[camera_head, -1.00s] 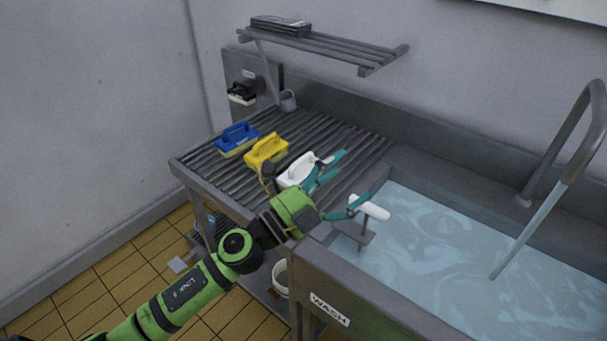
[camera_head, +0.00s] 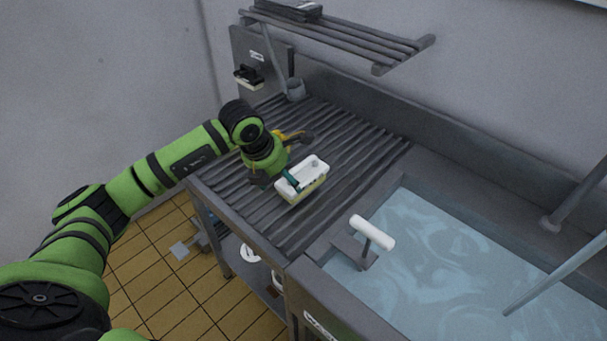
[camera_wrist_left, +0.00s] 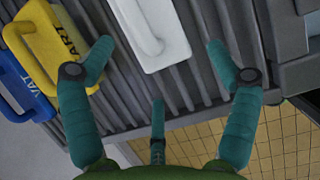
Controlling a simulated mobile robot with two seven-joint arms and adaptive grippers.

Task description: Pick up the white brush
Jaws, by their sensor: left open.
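The white brush (camera_head: 308,172) lies on the slatted steel drainboard, a white block with a handle on top and a yellowish lower edge. My left gripper (camera_head: 276,178) is just left of it in the head view, and a teal finger overlaps its near left side. In the left wrist view the white brush (camera_wrist_left: 176,52) is ahead, between the spread teal fingers of the open gripper (camera_wrist_left: 160,47), which holds nothing. Whether a finger touches the brush I cannot tell. My right gripper is not in view.
A yellow brush (camera_wrist_left: 42,42) and a blue brush (camera_wrist_left: 20,88) lie beside the white one; my arm mostly hides them in the head view. A water-filled sink (camera_head: 450,245) and a white-topped post (camera_head: 372,232) are right. A slatted shelf (camera_head: 350,38) hangs above the back.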

